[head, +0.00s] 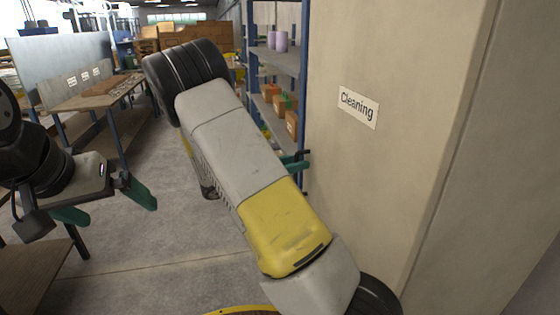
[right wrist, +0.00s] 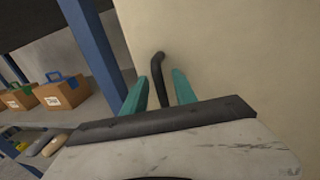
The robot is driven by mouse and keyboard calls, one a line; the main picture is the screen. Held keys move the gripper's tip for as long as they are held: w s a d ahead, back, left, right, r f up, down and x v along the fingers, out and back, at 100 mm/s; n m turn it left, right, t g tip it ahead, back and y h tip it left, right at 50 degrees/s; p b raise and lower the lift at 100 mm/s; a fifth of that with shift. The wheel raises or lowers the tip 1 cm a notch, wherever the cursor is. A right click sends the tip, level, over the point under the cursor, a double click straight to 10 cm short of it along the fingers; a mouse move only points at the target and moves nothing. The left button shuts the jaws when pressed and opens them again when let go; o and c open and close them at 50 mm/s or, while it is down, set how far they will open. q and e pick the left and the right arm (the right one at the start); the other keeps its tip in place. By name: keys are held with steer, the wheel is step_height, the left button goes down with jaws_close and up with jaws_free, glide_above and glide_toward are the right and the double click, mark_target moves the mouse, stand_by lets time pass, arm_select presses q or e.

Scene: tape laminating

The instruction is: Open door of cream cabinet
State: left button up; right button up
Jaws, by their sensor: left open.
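The cream cabinet (head: 400,120) stands at the right of the head view, with a "Cleaning" label on its shut face. Its dark bent handle (right wrist: 157,60) shows in the right wrist view against the cream surface. My right gripper (right wrist: 159,82) is open, with one teal finger on each side of the handle and gaps to both; I cannot tell how deep the handle lies between them. In the head view my right arm hides most of that gripper. My left gripper (head: 104,203) is open and empty at the left, away from the cabinet.
Blue shelving (head: 276,62) with boxes and purple containers stands just left of the cabinet; its blue post (right wrist: 92,45) is close to my right gripper. Wooden workbenches (head: 95,97) stand at the left. The grey floor between is clear.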

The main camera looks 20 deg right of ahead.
jaws_close()
stand_by(1.3)
